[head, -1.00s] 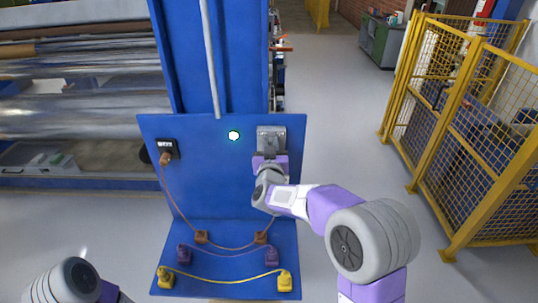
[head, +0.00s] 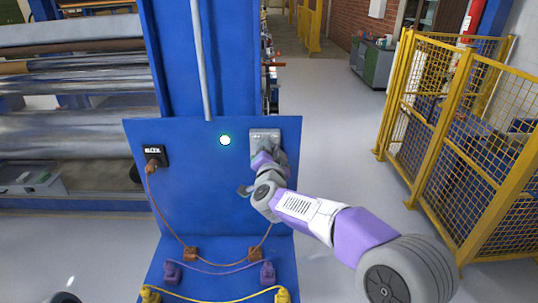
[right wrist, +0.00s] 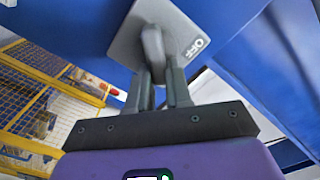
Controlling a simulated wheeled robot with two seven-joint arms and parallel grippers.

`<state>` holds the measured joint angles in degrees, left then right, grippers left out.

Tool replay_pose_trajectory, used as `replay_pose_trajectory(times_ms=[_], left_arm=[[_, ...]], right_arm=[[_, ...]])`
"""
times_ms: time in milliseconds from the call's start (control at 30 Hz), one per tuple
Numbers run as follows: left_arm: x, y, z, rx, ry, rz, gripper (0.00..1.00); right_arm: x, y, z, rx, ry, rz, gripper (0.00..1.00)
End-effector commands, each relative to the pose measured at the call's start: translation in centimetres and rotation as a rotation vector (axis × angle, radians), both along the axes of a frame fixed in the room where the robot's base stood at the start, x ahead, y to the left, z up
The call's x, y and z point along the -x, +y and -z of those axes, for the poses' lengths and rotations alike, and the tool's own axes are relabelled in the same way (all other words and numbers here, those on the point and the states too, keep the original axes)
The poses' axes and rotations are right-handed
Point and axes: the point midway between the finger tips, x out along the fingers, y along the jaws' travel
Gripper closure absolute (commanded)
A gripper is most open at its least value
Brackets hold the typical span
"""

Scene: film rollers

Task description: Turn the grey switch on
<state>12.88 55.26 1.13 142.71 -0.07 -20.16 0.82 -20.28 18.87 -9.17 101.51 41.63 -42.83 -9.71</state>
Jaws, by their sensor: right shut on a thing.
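The grey switch (head: 265,134) is a square plate on the upper right of the blue upright panel (head: 205,190). In the right wrist view, its plate (right wrist: 180,22) carries the label "OFF" and a grey lever (right wrist: 153,42). My right gripper (right wrist: 160,80) is shut on this lever, with its fingers on either side of its lower end. In the head view, my right gripper (head: 264,156) hides the lower part of the switch. My left gripper is out of view.
A black socket (head: 154,154) with a brown plug is at the panel's left. Several cables and plugs sit on the lower ledge. A yellow mesh fence (head: 455,140) stands right, with clear floor between.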

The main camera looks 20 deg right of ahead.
Motion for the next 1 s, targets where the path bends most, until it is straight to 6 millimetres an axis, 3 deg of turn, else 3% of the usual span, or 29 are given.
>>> replay_pose_trajectory(times_ms=[667,700,833,867,1000], left_arm=[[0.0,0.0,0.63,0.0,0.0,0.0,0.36],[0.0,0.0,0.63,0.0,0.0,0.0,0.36],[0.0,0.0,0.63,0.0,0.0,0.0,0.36],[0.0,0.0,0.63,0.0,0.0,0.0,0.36],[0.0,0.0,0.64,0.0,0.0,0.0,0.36]], right_arm=[[0.01,-0.18,-0.11,-0.065,-0.023,0.002,1.0],[0.01,-0.18,-0.11,-0.065,-0.023,0.002,0.79],[0.02,-0.16,-0.06,-0.065,-0.022,0.001,0.59],[0.01,-0.15,-0.04,-0.065,-0.021,0.002,0.55],[0.02,-0.13,0.01,-0.063,-0.02,0.001,0.55]])
